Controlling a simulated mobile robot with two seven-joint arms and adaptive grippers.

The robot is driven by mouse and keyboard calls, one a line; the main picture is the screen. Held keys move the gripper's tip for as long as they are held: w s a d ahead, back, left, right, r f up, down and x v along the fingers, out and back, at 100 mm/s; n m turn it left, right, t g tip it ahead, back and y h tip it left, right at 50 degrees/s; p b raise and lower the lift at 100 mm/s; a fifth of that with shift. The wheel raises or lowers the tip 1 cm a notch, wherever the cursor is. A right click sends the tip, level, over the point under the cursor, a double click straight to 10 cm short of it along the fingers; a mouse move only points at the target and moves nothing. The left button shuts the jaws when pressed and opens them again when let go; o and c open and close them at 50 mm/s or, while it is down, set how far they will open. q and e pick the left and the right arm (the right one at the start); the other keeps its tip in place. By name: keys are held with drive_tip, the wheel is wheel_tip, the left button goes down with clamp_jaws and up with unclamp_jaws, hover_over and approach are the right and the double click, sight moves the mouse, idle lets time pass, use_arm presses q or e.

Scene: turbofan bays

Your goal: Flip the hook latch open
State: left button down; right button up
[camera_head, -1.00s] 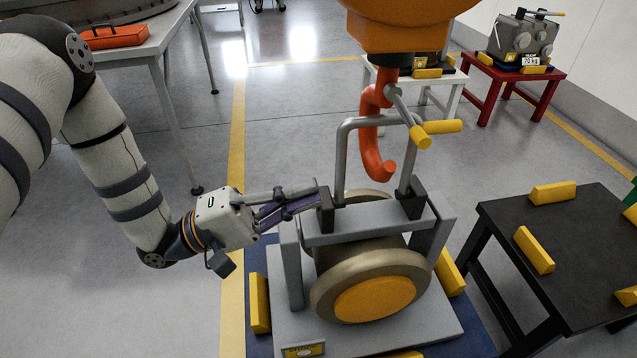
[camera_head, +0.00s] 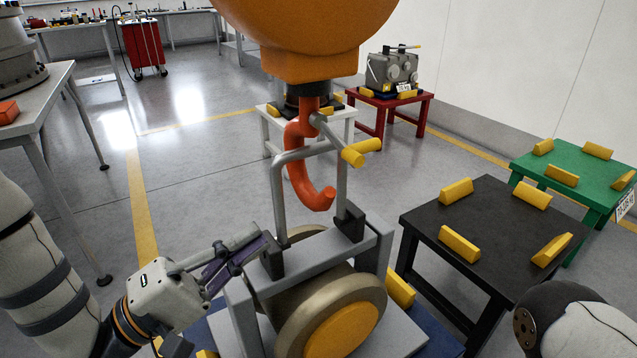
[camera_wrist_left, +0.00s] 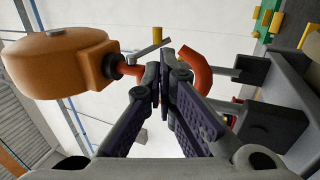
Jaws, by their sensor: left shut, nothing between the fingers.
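The red-orange hook (camera_head: 299,165) hangs below the orange hoist block (camera_head: 310,35), with its curved end by the load's grey bail (camera_head: 278,195). The latch is a thin grey lever (camera_head: 331,133) at the hook's upper part, with yellow grips (camera_head: 356,154) at its outer end. In the left wrist view the hook (camera_wrist_left: 196,66) is partly behind my fingers, and a yellow grip (camera_wrist_left: 157,33) shows above them. My left gripper (camera_head: 264,243) is shut and empty beside the bail's left foot, below and left of the latch; contact with the foot is unclear. My right gripper is out of view.
The load, a grey frame (camera_head: 378,255) with a round drum (camera_head: 310,305), stands below the hook. A black table (camera_head: 480,225) with yellow blocks is to the right, a green table (camera_head: 570,165) beyond it. Open floor (camera_head: 190,170) lies behind on the left.

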sight(352, 165)
use_arm(q)
drive_tip(key=shift+d, duration=0.15)
drive_tip(key=p+x, duration=0.1)
drive_tip(key=x, duration=1.2)
drive_tip(key=shift+r, duration=0.15)
drive_tip(key=shift+w+d+r, duration=0.1)
drive_tip(key=shift+w+d, duration=0.15)
drive_tip(key=shift+d, duration=0.05)
drive_tip(key=shift+w+d, duration=0.25)
drive_tip(key=shift+d, duration=0.1)
